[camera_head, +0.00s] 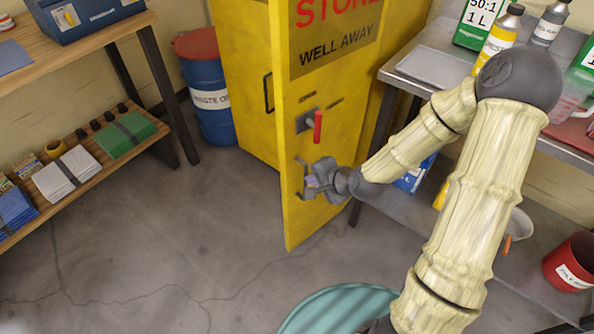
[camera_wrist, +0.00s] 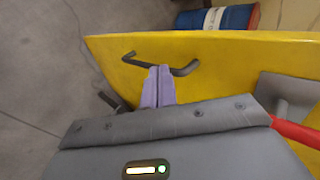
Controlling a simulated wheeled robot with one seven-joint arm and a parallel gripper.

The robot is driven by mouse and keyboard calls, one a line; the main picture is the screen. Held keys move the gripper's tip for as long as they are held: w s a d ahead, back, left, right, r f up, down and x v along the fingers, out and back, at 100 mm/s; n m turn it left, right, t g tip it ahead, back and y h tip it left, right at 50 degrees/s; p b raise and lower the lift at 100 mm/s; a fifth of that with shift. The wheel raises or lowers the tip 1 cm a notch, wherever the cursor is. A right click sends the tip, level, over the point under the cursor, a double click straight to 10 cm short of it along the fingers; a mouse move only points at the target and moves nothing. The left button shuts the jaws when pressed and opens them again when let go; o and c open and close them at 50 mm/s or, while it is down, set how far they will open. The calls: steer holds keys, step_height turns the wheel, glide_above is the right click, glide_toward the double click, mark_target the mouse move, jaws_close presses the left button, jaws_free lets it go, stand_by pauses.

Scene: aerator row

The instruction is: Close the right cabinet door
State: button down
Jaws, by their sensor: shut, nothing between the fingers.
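The yellow cabinet (camera_head: 240,75) stands at the back centre. Its right door (camera_head: 300,220) stands open, swung out toward me, with a warning sign and a red lever (camera_head: 317,127). My gripper (camera_head: 311,183) is at the lower part of this door, below the lever. In the wrist view, the pale purple fingers (camera_wrist: 158,86) are shut together with nothing between them. Their tips are at a dark bar handle (camera_wrist: 187,69) on the yellow door (camera_wrist: 240,60); whether they touch it I cannot tell. The left door's dark handle (camera_head: 268,92) shows behind.
A blue drum (camera_head: 209,75) with a red lid stands left of the cabinet. A wooden shelf unit (camera_head: 155,65) is at the left. A metal bench (camera_head: 400,85) with bottles stands close at the right. The floor (camera_head: 190,220) front left of the door is clear.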

mark_target(290, 170)
steer(key=w+a+f, duration=0.1)
steer(key=w+a+b, duration=0.1)
steer(key=w, duration=0.1)
steer(key=w+a+f, duration=0.1)
steer(key=a, duration=0.1)
steer(key=shift+w+f, duration=0.25)
steer(key=shift+f, duration=0.05)
steer(key=shift+w+a, duration=0.2)
steer(key=shift+w, duration=0.1)
steer(key=shift+w, duration=0.1)
